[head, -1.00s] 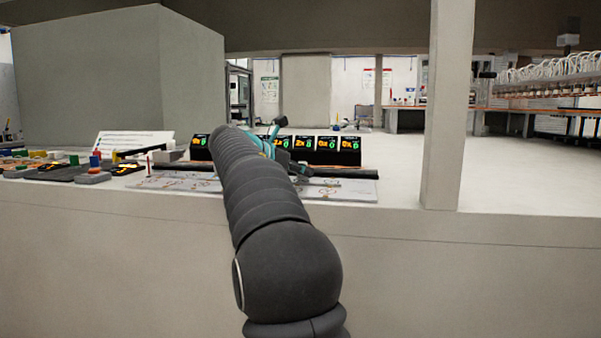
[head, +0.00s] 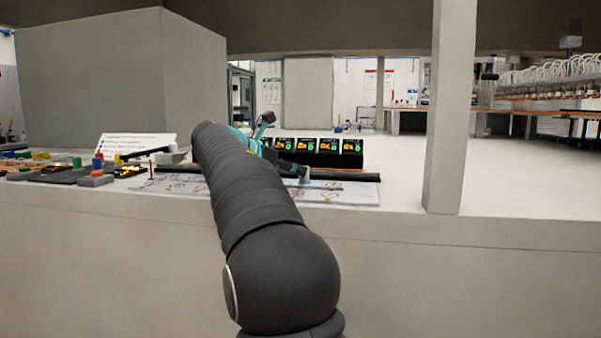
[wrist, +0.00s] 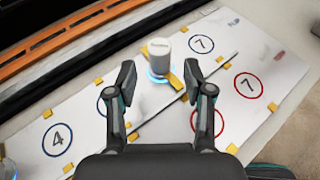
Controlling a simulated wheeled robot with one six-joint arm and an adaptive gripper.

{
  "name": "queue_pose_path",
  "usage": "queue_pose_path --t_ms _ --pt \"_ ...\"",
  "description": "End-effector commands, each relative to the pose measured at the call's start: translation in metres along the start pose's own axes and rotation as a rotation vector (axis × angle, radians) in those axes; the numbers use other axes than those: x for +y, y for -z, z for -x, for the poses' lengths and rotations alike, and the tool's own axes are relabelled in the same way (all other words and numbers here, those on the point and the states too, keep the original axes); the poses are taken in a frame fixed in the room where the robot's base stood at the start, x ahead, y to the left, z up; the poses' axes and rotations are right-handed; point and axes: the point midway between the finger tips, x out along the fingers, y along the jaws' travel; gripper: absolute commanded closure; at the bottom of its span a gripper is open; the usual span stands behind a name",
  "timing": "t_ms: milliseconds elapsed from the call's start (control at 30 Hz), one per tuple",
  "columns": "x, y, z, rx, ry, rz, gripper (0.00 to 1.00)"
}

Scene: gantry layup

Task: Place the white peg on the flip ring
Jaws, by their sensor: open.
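The white peg (wrist: 158,54) stands upright on the white board (wrist: 225,60) in the wrist view, with a blue glow around its base. My gripper (wrist: 158,82) is open, its two fingers apart on the near side of the peg, with nothing between the tips. Other rings are partly hidden by my fingers.
Yellow tabs (wrist: 127,56) lie along the board edges. An orange strip (wrist: 60,42) and dark rail run behind the board. In the head view, number displays (head: 327,147) stand behind the board, coloured blocks (head: 97,162) lie at left, and a post (head: 446,110) rises at right.

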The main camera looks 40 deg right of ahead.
Motion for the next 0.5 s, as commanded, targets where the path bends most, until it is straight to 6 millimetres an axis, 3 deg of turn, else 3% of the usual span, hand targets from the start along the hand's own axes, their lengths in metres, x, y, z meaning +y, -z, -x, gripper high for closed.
queue_pose_path --t_ms 233,500 --pt "0.0 -0.001 0.05 0.001 -0.003 0.0 0.48" --pt "0.0 0.0 0.073 0.001 0.0 0.001 0.48"
